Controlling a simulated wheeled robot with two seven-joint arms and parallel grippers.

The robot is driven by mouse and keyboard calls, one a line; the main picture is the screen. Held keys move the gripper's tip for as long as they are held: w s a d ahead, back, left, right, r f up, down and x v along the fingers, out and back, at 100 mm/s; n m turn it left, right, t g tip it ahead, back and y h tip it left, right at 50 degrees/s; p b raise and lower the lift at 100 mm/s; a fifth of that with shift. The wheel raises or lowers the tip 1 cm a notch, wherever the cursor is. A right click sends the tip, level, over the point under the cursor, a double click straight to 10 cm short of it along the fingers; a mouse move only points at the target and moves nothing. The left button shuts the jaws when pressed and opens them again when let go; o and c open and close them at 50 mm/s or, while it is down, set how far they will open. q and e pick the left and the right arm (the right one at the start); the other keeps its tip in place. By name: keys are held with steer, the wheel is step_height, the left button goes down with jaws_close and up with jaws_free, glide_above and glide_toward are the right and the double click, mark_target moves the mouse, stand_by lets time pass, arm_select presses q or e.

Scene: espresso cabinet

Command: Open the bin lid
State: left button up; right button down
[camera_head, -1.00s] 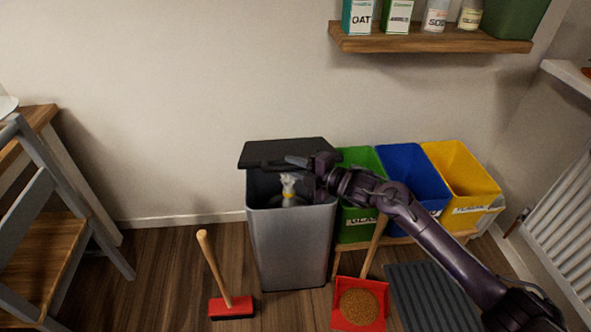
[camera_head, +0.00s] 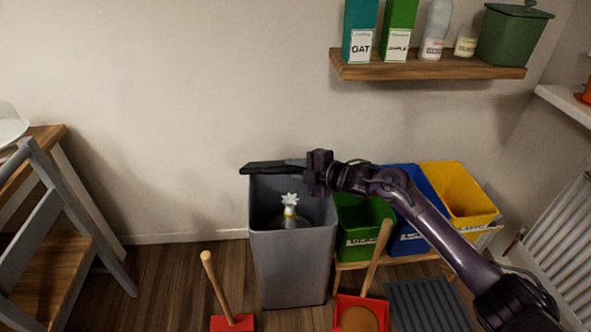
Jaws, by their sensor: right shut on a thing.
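The grey bin (camera_head: 291,262) stands upright against the wall. Its dark lid (camera_head: 258,169) is raised at the back and seen nearly edge-on, so the mouth of the bin is open. Inside is a tied bag (camera_head: 290,212) with a pale, frilled top. My right gripper (camera_head: 291,163) reaches in from the right, above the bin, and is shut on the lid's edge; its fingers partly blend with the dark lid. My left gripper is out of view.
Green (camera_head: 365,228), blue (camera_head: 407,236) and yellow (camera_head: 460,193) bins stand right of the grey bin. A wooden-handled brush (camera_head: 218,290) and a red dustpan (camera_head: 350,305) are in front. A shelf (camera_head: 430,67) hangs above.

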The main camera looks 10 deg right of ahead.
steer(key=c, duration=1.3)
jaws_free()
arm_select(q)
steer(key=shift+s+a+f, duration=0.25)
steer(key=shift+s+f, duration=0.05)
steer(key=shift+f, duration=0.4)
arm_select(e)
steer(key=shift+v, duration=3.95)
